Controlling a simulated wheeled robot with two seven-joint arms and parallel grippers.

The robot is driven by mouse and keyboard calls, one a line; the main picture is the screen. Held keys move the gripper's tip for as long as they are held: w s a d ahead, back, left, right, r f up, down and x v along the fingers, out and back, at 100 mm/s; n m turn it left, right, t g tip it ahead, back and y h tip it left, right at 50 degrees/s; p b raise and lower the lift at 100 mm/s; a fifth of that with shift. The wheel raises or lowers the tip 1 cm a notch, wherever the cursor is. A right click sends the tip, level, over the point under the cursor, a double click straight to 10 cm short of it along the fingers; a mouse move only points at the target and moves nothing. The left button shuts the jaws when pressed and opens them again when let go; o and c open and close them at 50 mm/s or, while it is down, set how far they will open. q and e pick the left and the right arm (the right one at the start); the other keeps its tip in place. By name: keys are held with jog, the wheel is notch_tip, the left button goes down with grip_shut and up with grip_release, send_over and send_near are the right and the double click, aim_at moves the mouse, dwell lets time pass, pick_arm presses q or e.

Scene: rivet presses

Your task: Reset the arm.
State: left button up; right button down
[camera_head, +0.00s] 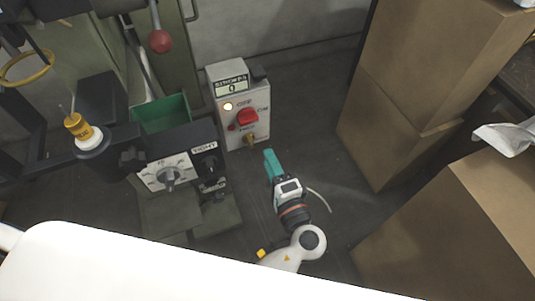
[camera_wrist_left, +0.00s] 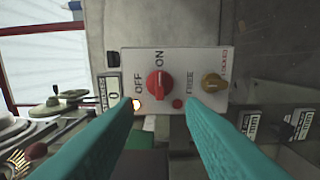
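My left gripper (camera_head: 270,156) is teal and stands in front of the control box (camera_head: 225,84), low and to its right in the head view. In the left wrist view the two teal fingers of my left gripper (camera_wrist_left: 160,100) are spread apart with nothing held between them. Past the fingertips is the box's pale panel with a red knob (camera_wrist_left: 159,85), marked OFF and ON. A lit lamp (camera_wrist_left: 136,104) is by OFF. A brass key knob (camera_wrist_left: 213,85) sits at the panel's other end. I cannot tell the gap to the panel. My right gripper is not in view.
A press machine with a green bin (camera_head: 162,114) and a dial panel (camera_head: 168,172) stands left of the gripper. Stacked cardboard boxes (camera_head: 405,125) stand to the right. Dark floor (camera_head: 325,150) is clear between them. A white surface (camera_head: 110,265) fills the bottom.

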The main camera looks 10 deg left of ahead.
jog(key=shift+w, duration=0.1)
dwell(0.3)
